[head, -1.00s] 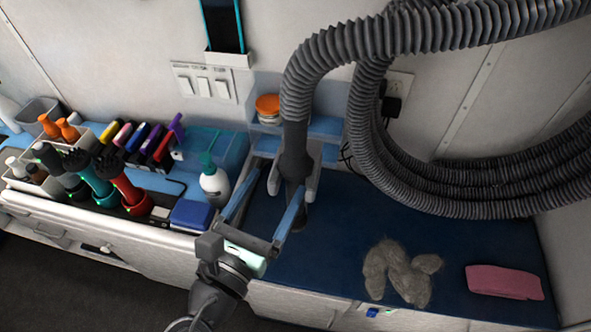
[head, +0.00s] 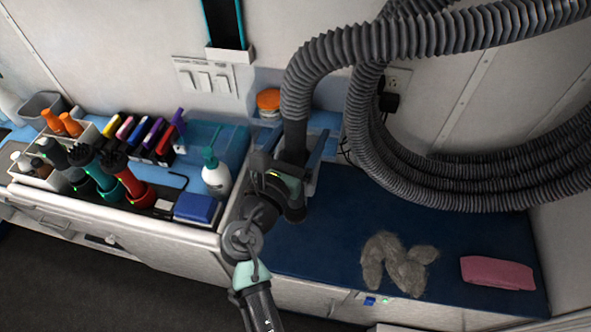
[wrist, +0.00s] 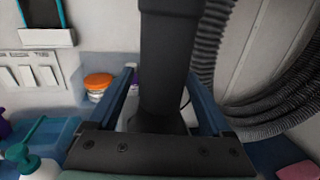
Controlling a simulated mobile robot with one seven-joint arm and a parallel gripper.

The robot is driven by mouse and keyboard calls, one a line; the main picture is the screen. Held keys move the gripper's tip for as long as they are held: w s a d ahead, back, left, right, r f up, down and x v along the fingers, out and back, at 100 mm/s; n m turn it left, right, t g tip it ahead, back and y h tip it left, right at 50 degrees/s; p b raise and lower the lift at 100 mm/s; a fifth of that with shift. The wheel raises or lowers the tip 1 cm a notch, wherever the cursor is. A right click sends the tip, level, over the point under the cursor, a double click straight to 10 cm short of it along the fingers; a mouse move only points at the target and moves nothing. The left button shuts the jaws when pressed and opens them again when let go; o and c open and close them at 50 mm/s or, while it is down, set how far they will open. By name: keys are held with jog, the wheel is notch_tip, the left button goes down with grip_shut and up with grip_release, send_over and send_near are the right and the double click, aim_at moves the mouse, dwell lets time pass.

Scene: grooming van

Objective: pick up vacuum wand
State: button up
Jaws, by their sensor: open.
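The vacuum wand (head: 294,142) is a dark tube hanging upright from the end of a grey ribbed hose (head: 325,62). Its lower end is partly hidden behind my gripper in the head view. My gripper (head: 288,155) is open, with a blue finger on either side of the wand. In the wrist view the wand (wrist: 168,60) stands between the two fingers of my gripper (wrist: 170,90), with a visible gap on each side.
A white pump bottle (head: 216,176) and a blue box (head: 198,208) stand left of my gripper. An orange-lidded jar (head: 268,101) is behind. A fur clump (head: 398,264) and a pink cloth (head: 497,272) lie on the blue mat (head: 440,215). Hose loops hang at right.

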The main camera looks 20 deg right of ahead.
jog(key=shift+w+d, duration=0.1)
grip_shut()
jog(key=shift+r, duration=0.15)
jog(key=shift+r, duration=0.1)
dwell(0.4)
